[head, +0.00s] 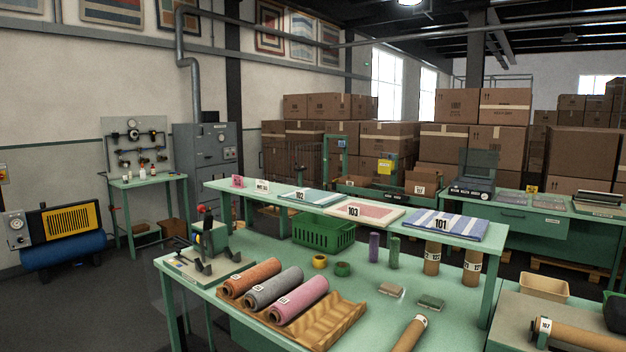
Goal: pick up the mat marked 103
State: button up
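The mat marked 103 (376,210) lies flat on the long raised green shelf (262,196) behind the front table. It has a red-pink middle, a pale border and a white label reading 103 at its left front. The mat marked 102 (309,196), grey-green, lies to its left. The blue and white striped mat marked 101 (447,224) lies to its right. All three lie apart from one another, with nothing seen on top of 103. I cannot make out my gripper in the head view.
The front green table (370,279) bears a wooden cradle (338,325) with three rolls, tape rings and upright tubes. A green crate (322,234) sits below the shelf. A black-pronged tool (205,259) stands at the table's left. Brown cartons (390,142) stack behind.

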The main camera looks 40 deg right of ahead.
aim_at(366, 213)
jog(key=i, duration=1.35)
jog(key=z, duration=2.55)
jog(key=i, duration=0.7)
jog(key=u, duration=2.5)
jog(key=i, duration=0.5)
jog(key=z, duration=0.05)
